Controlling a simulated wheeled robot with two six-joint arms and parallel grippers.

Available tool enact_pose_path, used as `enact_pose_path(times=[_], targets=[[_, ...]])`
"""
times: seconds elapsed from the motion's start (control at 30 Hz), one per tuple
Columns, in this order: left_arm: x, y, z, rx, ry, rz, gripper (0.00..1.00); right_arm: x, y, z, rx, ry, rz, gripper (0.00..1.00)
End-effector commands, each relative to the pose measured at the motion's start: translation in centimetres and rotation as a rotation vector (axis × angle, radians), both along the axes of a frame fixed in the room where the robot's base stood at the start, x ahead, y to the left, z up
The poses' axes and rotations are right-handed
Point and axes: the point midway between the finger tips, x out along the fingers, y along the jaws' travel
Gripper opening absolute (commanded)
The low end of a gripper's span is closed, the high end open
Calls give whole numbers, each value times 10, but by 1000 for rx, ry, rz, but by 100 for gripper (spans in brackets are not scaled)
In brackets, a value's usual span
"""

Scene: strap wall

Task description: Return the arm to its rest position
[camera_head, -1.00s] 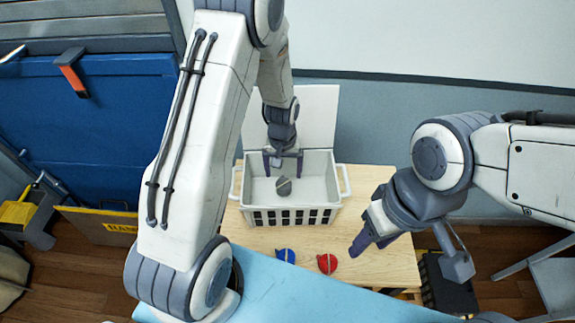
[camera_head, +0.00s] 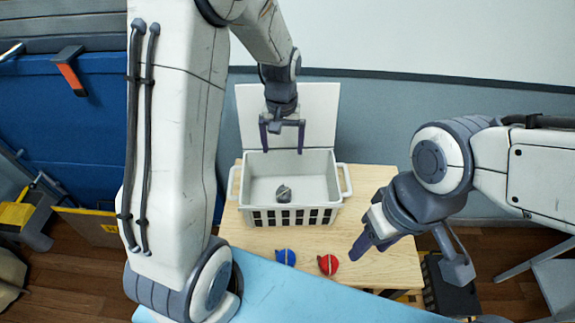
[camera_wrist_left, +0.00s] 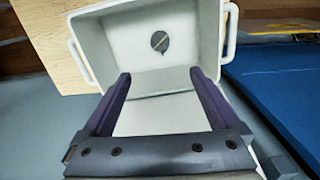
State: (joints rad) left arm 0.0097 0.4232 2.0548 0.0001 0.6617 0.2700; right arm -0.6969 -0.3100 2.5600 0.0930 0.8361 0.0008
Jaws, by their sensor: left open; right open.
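My left gripper (camera_head: 282,137) is open and empty above the back part of the white basket (camera_head: 326,187), in front of its raised lid. In the left wrist view its two purple fingers (camera_wrist_left: 158,85) are spread with nothing between them. A dark grey strap roll (camera_head: 283,193) lies inside the basket, apart from the fingers; it also shows in the left wrist view (camera_wrist_left: 160,42). My right gripper (camera_head: 370,240) is open, low over the right part of the wooden table, with no object seen in it. Its fingers overlap in the head view.
A blue roll (camera_head: 285,257) and a red roll (camera_head: 328,264) lie on the wooden table (camera_head: 375,190) in front of the basket. A light blue surface (camera_head: 290,295) is nearest. A blue panel (camera_head: 70,140) stands at left, and a chair (camera_head: 550,280) at far right.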

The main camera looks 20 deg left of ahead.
Motion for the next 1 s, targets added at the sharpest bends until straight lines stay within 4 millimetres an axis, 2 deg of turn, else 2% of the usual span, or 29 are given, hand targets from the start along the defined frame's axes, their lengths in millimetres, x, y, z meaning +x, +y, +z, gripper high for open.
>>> enact_pose_path(times=[0.47, 0.53, 0.6, 0.67, 0.77, 0.8, 0.9, 1.0], targets=[[0, 0, 3, 0, 1, -1, 95, 0, 0, 0, 0, 0, 0, 50], [-3, -6, 7, -1, -1, -18, 95, 0, 0, 0, 0, 0, 0, 50], [-12, -21, 16, -4, -6, -68, 95, 0, 0, 0, 0, 0, 0, 50], [-26, -43, 29, -9, -14, -143, 95, 0, 0, 0, 0, 0, 0, 50], [-67, -85, 54, -23, -26, -319, 95, 0, 0, 0, 0, 0, 0, 50], [-88, -100, 63, -30, -28, -397, 95, 0, 0, 0, 0, 0, 0, 50], [-140, -126, 79, -47, -35, -581, 95, 0, 0, 0, 0, 0, 0, 50], [-185, -138, 88, -62, -38, -736, 95, 0, 0, 0, 0, 0, 0, 50]])
